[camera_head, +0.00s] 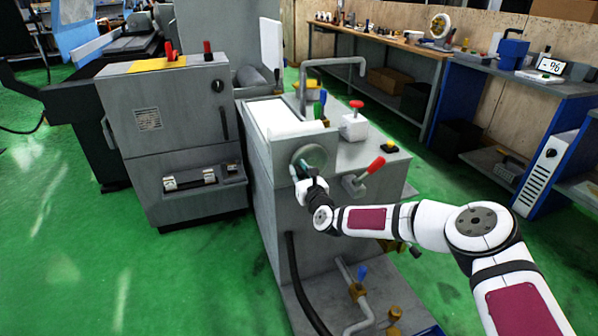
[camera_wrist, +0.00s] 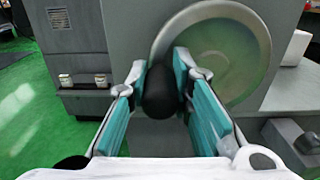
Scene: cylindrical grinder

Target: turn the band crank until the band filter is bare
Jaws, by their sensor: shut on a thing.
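The band crank (camera_head: 314,156) is a round grey-green disc on the front of the grey filter unit. In the wrist view its disc (camera_wrist: 222,58) fills the upper right, and its black handle (camera_wrist: 160,96) stands out toward the camera. My gripper (camera_head: 303,170) is at the left part of the disc. In the wrist view my gripper (camera_wrist: 161,72) has its teal fingers on both sides of the black handle, shut on it. The band filter (camera_head: 284,118) is on top of the unit, behind the crank, and shows a white surface. Its far end is partly hidden.
A red-handled lever (camera_head: 374,166) and a white box with a red knob (camera_head: 355,124) are right of the crank. A bent grey pipe (camera_head: 333,63) rises behind. A grey machine cabinet (camera_head: 170,130) stands left. Green floor (camera_head: 200,270) is free at front left.

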